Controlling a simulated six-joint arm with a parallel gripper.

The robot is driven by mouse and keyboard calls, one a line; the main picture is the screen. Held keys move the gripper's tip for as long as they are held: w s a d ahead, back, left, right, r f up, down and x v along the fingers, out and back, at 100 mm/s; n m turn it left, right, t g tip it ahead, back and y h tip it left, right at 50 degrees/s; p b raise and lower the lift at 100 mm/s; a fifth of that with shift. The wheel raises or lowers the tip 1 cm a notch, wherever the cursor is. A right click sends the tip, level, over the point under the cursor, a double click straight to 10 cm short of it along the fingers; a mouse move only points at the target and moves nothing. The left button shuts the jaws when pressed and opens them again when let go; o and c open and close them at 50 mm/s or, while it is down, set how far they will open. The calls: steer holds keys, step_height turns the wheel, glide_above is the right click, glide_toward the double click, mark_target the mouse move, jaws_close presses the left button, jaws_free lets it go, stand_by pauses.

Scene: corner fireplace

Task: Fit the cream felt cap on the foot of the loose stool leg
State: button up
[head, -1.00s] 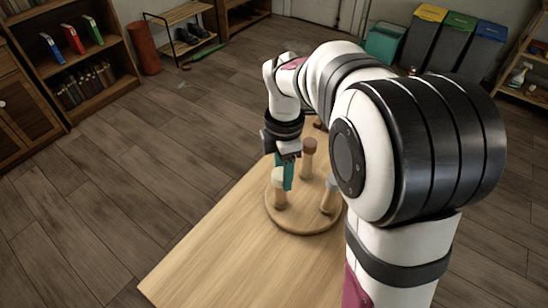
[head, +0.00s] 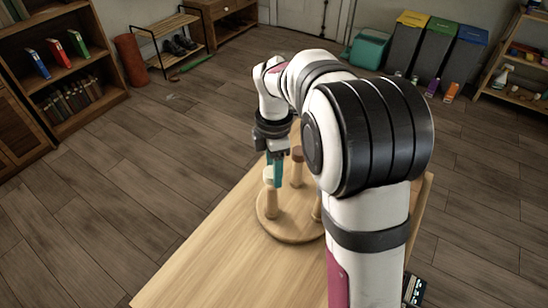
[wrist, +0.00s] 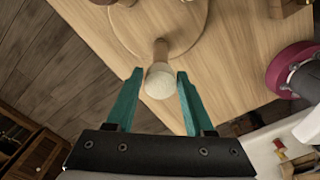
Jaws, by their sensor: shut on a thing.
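The cream felt cap (wrist: 160,82) sits between the two teal fingers of my gripper (wrist: 158,76) in the wrist view. It also shows in the head view (head: 268,174), beside a teal finger of my gripper (head: 274,176). My gripper is shut on the cap. Directly under the cap a wooden stool leg (head: 271,203) stands upright on a round wooden disc (head: 290,232). The same leg (wrist: 160,50) shows in the wrist view. The cap lines up with the leg's top end; I cannot tell how far it is seated.
A leg with a brown top (head: 297,154) stands behind on the disc. Another leg is mostly hidden by my arm. The disc lies on a wooden table (head: 205,265) whose left front is bare. A magenta round thing (wrist: 290,68) shows at right in the wrist view.

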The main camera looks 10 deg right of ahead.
steer(key=shift+f, duration=0.65)
steer(key=shift+f, duration=1.4)
stand_by(0.9)
steer(key=o, duration=1.3)
step_height(320, 180, up, 16)
steer(key=s+a+f+m, duration=0.1)
steer(key=s+f+m, duration=0.1)
steer(key=s+m, duration=0.6)
steer(key=s+a+f+m+y, duration=0.1)
steer(key=s+f+m, duration=0.2)
steer(key=s+m, duration=0.5)
steer(key=s+a+f+m, duration=0.1)
steer(key=s+f+m, duration=0.2)
steer(key=s+m, duration=0.5)
steer(key=shift+s+f+y, duration=0.15)
steer(key=shift+s+y, duration=0.25)
steer(key=shift+s, duration=1.55)
